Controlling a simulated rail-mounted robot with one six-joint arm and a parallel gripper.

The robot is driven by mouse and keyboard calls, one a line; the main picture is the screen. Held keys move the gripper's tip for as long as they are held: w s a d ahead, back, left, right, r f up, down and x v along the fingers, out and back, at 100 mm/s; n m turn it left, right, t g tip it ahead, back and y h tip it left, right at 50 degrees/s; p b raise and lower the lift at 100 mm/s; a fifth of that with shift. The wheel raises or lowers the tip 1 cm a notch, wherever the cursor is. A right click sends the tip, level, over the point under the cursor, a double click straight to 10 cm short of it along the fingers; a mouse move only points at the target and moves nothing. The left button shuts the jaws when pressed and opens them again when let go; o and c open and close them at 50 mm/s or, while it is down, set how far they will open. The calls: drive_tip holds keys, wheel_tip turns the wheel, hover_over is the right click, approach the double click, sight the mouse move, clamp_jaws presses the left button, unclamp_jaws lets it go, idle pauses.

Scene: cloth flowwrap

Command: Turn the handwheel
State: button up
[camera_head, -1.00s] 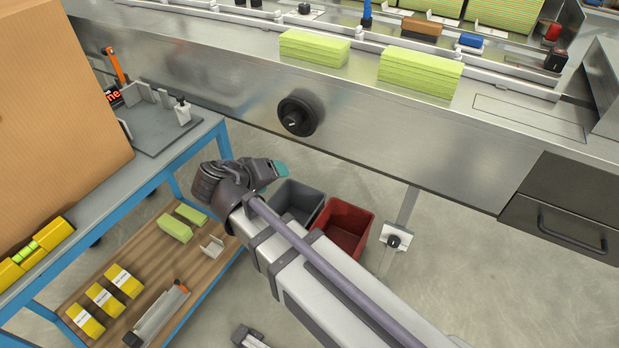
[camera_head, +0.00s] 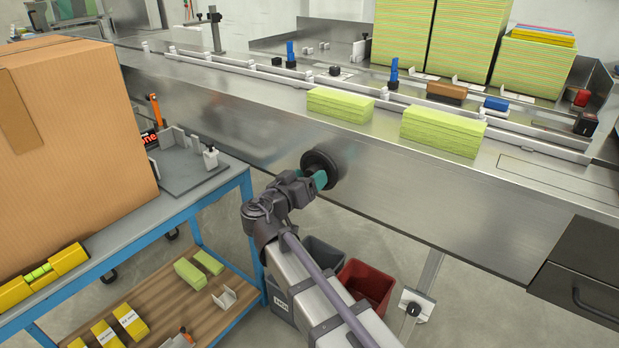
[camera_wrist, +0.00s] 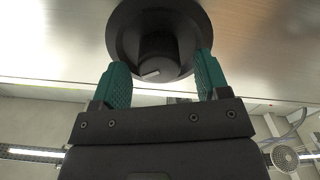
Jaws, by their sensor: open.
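The handwheel (camera_head: 330,160) is a black round wheel on the steel front panel of the machine. In the wrist view the handwheel (camera_wrist: 125,38) shows a raised central hub with a short white mark on it. My gripper (camera_head: 321,180) is right in front of the handwheel. In the wrist view my gripper (camera_wrist: 160,80) is open, with one green finger on each side of the hub's lower part. I cannot tell whether the fingers touch the hub. In the head view the gripper hides part of the wheel's lower left.
Green cloth stacks (camera_head: 340,105) lie on the machine's bed (camera_head: 270,98) above. A blue-framed cart (camera_head: 215,195) with a large cardboard box (camera_head: 80,130) stands left. A grey bin (camera_head: 322,254) and a red bin (camera_head: 368,285) stand on the floor below.

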drive_tip(key=shift+w+d, duration=0.25)
drive_tip(key=shift+c, duration=0.3)
drive_tip(key=c, duration=0.9)
drive_tip(key=shift+n, duration=0.3)
drive_tip(key=n, duration=1)
drive_tip(key=shift+n, duration=0.3)
drive_tip(key=shift+o, duration=0.2)
